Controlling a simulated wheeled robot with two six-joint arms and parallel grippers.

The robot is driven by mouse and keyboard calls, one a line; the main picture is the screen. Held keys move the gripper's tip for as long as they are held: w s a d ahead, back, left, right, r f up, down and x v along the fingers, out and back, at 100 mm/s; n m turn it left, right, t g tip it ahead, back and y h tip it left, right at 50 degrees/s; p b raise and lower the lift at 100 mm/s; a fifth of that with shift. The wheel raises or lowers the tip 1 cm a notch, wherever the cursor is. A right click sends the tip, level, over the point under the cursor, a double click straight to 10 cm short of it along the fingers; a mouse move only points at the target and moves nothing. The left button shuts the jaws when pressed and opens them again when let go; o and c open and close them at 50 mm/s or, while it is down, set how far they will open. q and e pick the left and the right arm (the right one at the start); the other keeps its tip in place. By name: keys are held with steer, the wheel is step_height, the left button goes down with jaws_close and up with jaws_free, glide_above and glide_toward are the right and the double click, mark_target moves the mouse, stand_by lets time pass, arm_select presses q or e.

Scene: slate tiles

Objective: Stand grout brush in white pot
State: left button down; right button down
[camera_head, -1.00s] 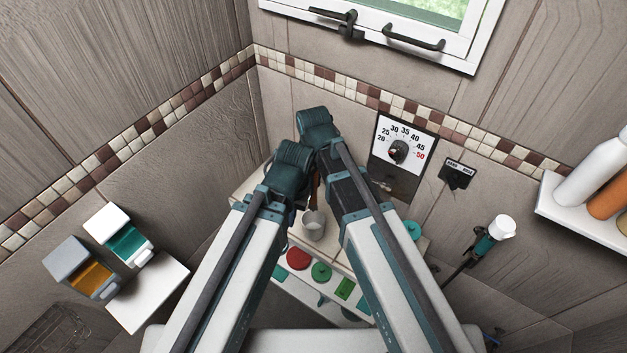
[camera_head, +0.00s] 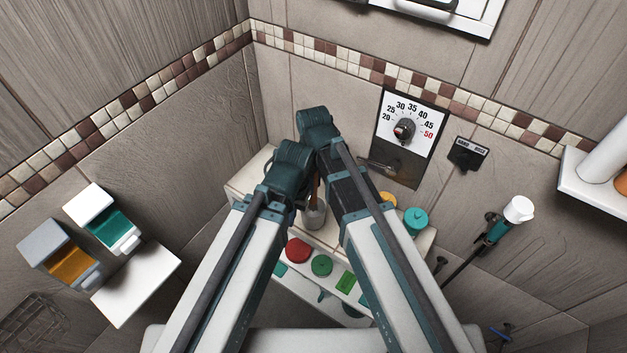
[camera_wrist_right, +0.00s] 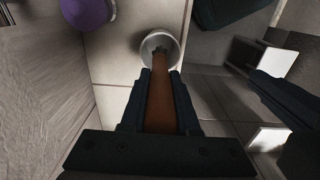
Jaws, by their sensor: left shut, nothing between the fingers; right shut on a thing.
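The grout brush has a brown handle (camera_wrist_right: 161,105), and my right gripper (camera_wrist_right: 160,82) is shut on it. In the head view, a short piece of the handle (camera_head: 316,188) shows between my arms, above the white pot (camera_head: 314,217). The pot looks light grey and stands upright on the ledge. In the right wrist view, the brush's far end overlaps the mouth of the pot (camera_wrist_right: 168,38); how deep it reaches I cannot tell. My left gripper (camera_head: 292,203) is shut and empty, just left of the pot; its fingertips are mostly hidden by its own arm.
The pale ledge (camera_head: 250,180) sits in the wall corner. A teal lidded jar (camera_head: 415,220) stands on it, right of my right arm. A panel with red and green buttons (camera_head: 321,265) is at its front. A purple thing (camera_wrist_right: 88,12) shows near the pot.

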steer(key=shift+f+b, duration=1.3)
steer(key=shift+f, duration=0.25)
steer(key=c, duration=0.6)
jaws_free()
steer(key=shift+r, duration=0.15)
step_height(320, 180, up, 15)
steer(key=p, duration=1.5)
steer(key=shift+f, duration=0.2)
steer(key=s+d+m, duration=0.3)
steer(key=d+m, duration=0.3)
steer(key=d, duration=0.3)
steer(key=s+d+m, duration=0.2)
steer(key=d+m, duration=0.3)
steer(key=d, duration=0.3)
steer(key=s+a+f+n+b, duration=0.1)
steer(key=s+a+f+b, duration=0.1)
steer(key=f+b, duration=0.3)
steer(key=s+a+f+n+b, duration=0.1)
steer(key=s+a+f+b, duration=0.1)
steer(key=a+f+b, duration=0.3)
steer(key=s+a+f+n+h+b, duration=0.1)
steer(key=s+a+f+b, duration=0.1)
steer(key=a+f+b, duration=0.2)
step_height(320, 180, down, 3)
steer(key=shift+r+n+b, duration=0.15)
steer(key=shift+n+b, duration=0.15)
steer(key=shift+b, duration=1.2)
